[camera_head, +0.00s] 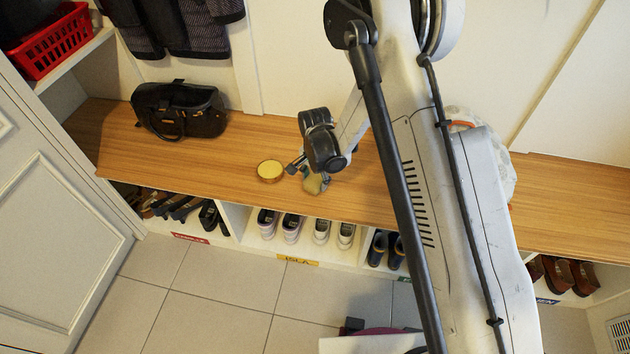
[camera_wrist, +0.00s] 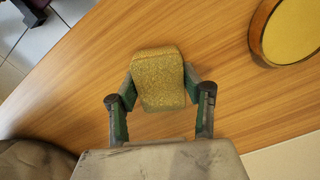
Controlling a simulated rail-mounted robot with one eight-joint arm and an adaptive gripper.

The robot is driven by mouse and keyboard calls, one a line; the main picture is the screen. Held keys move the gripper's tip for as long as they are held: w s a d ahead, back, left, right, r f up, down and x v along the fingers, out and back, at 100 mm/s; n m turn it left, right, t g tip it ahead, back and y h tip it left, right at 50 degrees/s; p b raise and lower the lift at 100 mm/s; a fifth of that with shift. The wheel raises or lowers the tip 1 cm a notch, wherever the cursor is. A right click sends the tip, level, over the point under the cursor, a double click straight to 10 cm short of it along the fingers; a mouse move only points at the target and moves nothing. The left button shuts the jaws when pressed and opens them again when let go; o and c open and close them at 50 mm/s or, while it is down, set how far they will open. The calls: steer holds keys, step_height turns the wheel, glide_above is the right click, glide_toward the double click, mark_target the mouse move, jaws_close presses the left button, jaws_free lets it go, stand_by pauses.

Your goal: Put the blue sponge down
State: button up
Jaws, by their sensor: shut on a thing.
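My gripper (camera_wrist: 160,88) is shut on a small block-shaped sponge (camera_wrist: 158,66), one finger on each side of it. The face turned to the wrist camera is gold-brown and grainy; I see no clear blue on it. In the head view my gripper (camera_head: 311,175) and the sponge (camera_head: 314,185) are over the front part of the wooden bench top (camera_head: 225,165). Whether the sponge touches the wood, I cannot tell. A round tin with a yellow top (camera_head: 270,171) sits on the bench just left of the gripper; it also shows in the wrist view (camera_wrist: 292,30).
A black handbag (camera_head: 179,110) stands on the bench at the left. An orange-and-white patterned thing (camera_head: 462,124) is partly hidden behind my arm. Shoes fill labelled cubbies below, such as the pink-soled pair (camera_head: 268,222). Bare bench lies between the bag and the tin.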

steer(key=shift+f, duration=0.1)
steer(key=o, duration=1)
steer(key=shift+o, duration=0.2)
step_height(320, 180, up, 13)
steer(key=p, duration=0.4)
step_height(320, 180, up, 11)
steer(key=n+t, duration=0.1)
glide_above(315, 179)
steer(key=s+d, duration=0.2)
steer(key=d, duration=0.2)
steer(key=s+d+r+n+t, duration=0.2)
steer(key=s+d+r, duration=0.4)
steer(key=r, duration=0.4)
steer(key=s+d+r+n+t, duration=0.2)
steer(key=s+d+r, duration=0.2)
steer(key=s, duration=0.5)
steer(key=s+d+r+n+t, duration=0.2)
steer(key=s+d+r, duration=0.2)
steer(key=s, duration=0.5)
steer(key=shift+s+d, duration=0.15)
steer(key=shift+d, duration=0.05)
